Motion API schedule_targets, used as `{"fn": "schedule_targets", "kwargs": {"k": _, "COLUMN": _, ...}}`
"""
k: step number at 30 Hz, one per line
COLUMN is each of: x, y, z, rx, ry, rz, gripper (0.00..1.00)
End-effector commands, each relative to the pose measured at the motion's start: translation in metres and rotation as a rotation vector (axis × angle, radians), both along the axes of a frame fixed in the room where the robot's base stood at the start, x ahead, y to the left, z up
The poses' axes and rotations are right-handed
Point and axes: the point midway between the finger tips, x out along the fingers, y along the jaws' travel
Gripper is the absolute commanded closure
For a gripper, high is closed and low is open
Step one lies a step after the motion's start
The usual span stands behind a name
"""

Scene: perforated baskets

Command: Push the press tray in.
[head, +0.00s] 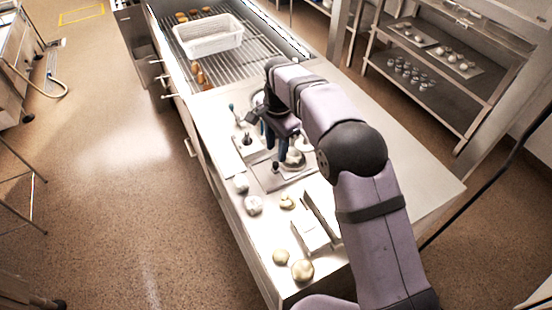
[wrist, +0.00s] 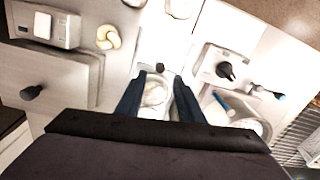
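The press tray is probably the pale flat plate (head: 270,181) with a small dark upright knob (head: 275,168) on the counter. A whitish round lump (head: 293,157) lies on it. In the wrist view the knob (wrist: 160,68) stands just ahead of my fingertips, and the lump (wrist: 153,97) shows between the fingers. My gripper (head: 281,140) is low over the plate, pointing down. Its two blue fingers are apart in the wrist view (wrist: 160,80), with nothing held. I cannot tell whether they touch the plate. My arm hides part of the area behind it.
A pale block with a black knob (wrist: 225,70) stands beside the plate. Several dough pieces, including a knot (head: 287,201), lie toward the front. A white device (head: 310,236) is near the front right. A perforated basket (head: 208,45) stands on the rack at the back.

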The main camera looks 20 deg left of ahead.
Motion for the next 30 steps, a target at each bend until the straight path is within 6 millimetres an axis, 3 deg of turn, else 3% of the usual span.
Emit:
{"fn": "schedule_targets", "kwargs": {"k": 13, "x": 0.0, "y": 0.001, "z": -0.052, "rx": -0.001, "ry": 0.003, "rz": -0.002, "gripper": 0.66}}
{"fn": "schedule_targets", "kwargs": {"k": 25, "x": 0.001, "y": 0.002, "z": -0.06, "rx": 0.001, "ry": 0.001, "rz": -0.002, "gripper": 0.66}}
{"fn": "schedule_targets", "kwargs": {"k": 26, "x": 0.001, "y": 0.002, "z": -0.06, "rx": 0.001, "ry": 0.001, "rz": -0.002, "gripper": 0.68}}
{"fn": "schedule_targets", "kwargs": {"k": 30, "x": 0.001, "y": 0.002, "z": -0.06, "rx": 0.001, "ry": 0.001, "rz": -0.002, "gripper": 1.0}}
